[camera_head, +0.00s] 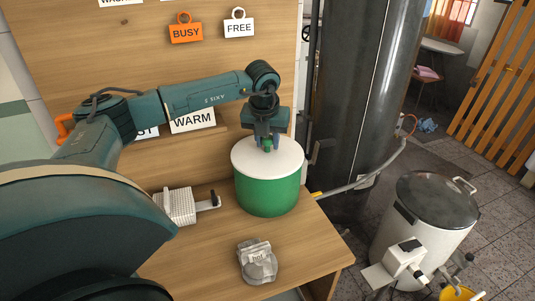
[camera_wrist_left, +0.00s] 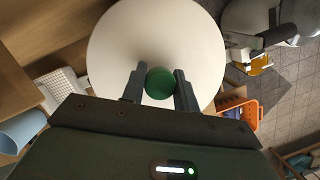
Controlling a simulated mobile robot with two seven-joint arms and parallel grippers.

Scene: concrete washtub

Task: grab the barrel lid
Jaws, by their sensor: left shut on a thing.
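The barrel lid (camera_head: 282,158) is a white round disc with a green knob, and it sits on top of a green barrel (camera_head: 267,196) on the wooden table. My left gripper (camera_head: 265,145) reaches down from above and is shut on the lid's knob. In the left wrist view the green knob (camera_wrist_left: 159,83) is between the two fingers of the gripper (camera_wrist_left: 159,86), over the white lid (camera_wrist_left: 160,40). No gap shows between the lid and the barrel. My right gripper is in neither view.
A white ribbed block (camera_head: 179,206) and a grey metal object (camera_head: 257,262) rest on the wooden table (camera_head: 205,250). A dark tall cylinder (camera_head: 355,90) stands right behind the barrel.

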